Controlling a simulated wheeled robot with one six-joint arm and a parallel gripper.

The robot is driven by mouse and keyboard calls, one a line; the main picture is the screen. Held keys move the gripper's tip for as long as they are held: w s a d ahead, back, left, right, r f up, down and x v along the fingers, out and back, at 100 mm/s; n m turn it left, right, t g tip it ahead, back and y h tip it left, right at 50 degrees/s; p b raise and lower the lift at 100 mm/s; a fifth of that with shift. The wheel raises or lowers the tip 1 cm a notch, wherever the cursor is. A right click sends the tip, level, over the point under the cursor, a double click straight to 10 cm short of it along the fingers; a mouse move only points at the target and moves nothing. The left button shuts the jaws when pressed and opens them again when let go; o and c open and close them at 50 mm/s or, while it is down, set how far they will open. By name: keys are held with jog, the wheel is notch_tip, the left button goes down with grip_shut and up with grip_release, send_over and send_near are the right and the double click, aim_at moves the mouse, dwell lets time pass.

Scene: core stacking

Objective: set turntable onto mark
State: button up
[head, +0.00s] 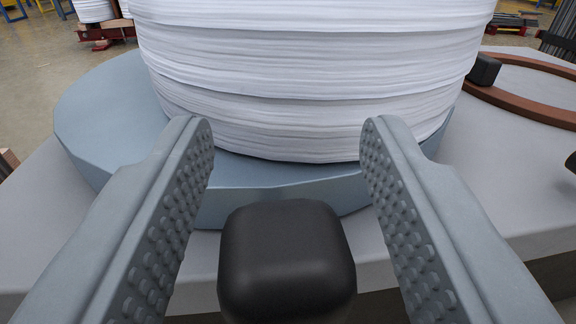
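The turntable (108,112) is a wide blue-grey disc lying on a grey table. It bears a large white wound stack (310,80) whose top is cut off by the frame. A black rounded block (286,262) is at the turntable's near side, low between my fingers; whether it is joined to the disc I cannot tell. My gripper (287,150) is open, with its two studded fingers apart on either side of the block. A brown ring (530,90), perhaps the mark, lies on the table at the right, apart from the turntable.
The grey table (505,195) has bare surface at the right front. A small black block (485,69) stands by the ring's left side. A dark object is cut off at the right edge. On the floor behind are red supports (103,31), more white stacks (93,10) and pallets.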

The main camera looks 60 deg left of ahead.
jog(key=v, duration=1.7)
jog(key=shift+s+d, duration=0.1)
jog(key=shift+d, duration=0.05)
